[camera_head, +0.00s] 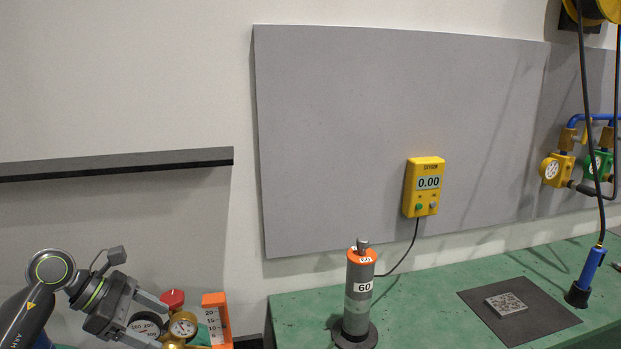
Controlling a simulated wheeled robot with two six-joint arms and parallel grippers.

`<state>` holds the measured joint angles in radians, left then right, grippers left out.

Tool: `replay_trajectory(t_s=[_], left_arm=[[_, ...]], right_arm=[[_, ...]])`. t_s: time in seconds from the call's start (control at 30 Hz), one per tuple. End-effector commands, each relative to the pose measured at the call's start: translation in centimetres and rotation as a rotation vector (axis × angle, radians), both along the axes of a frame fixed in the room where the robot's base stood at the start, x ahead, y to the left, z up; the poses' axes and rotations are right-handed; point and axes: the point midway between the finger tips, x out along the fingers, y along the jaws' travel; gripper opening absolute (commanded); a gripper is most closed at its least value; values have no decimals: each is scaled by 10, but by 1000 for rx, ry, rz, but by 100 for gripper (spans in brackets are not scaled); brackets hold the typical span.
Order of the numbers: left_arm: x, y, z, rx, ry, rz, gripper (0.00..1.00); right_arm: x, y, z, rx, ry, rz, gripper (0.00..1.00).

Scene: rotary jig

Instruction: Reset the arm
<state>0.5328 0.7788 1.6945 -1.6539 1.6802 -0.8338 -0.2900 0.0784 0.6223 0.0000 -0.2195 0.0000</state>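My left gripper (155,321) is at the lower left, its two fingers spread apart and pointing right. A round white-faced part with dark print (145,327) shows between the fingers; I cannot tell whether they touch it. Just right of the fingers are a red knob (172,298) and a brass gauge (183,325). An orange block with a scale (215,318) stands beside them. A grey cylinder with an orange top and a "60" label (358,290) stands upright on the green bench (420,320). My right gripper is not in view.
A yellow meter reading 0.00 (424,187) hangs on the grey panel (340,140), its cable running down behind the cylinder. A dark mat (540,318) bears a speckled plate (506,304). A black shelf (120,163) is above left.

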Motion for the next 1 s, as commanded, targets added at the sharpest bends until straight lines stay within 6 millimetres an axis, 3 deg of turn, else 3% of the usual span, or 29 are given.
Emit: replay_trajectory(t_s=[0.17, 0.3, 0.5, 0.63, 0.77, 0.87, 1.0], left_arm=[[-2, -40, 2, -235, -35, 51, 73], [-6, -72, 17, -518, -45, 138, 73], [-12, -91, 49, -953, 1, 318, 73], [-15, -83, 65, -1232, 64, 465, 73], [-17, -61, 72, -1502, 150, 638, 73], [-20, -39, 69, -1701, 229, 787, 73], [-27, -3, 49, -1960, 354, 1022, 73]], right_arm=[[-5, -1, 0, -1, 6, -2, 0], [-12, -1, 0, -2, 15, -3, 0], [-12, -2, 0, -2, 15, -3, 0], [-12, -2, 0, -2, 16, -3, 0], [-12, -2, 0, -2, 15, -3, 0], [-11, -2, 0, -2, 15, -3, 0], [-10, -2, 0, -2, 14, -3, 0]])
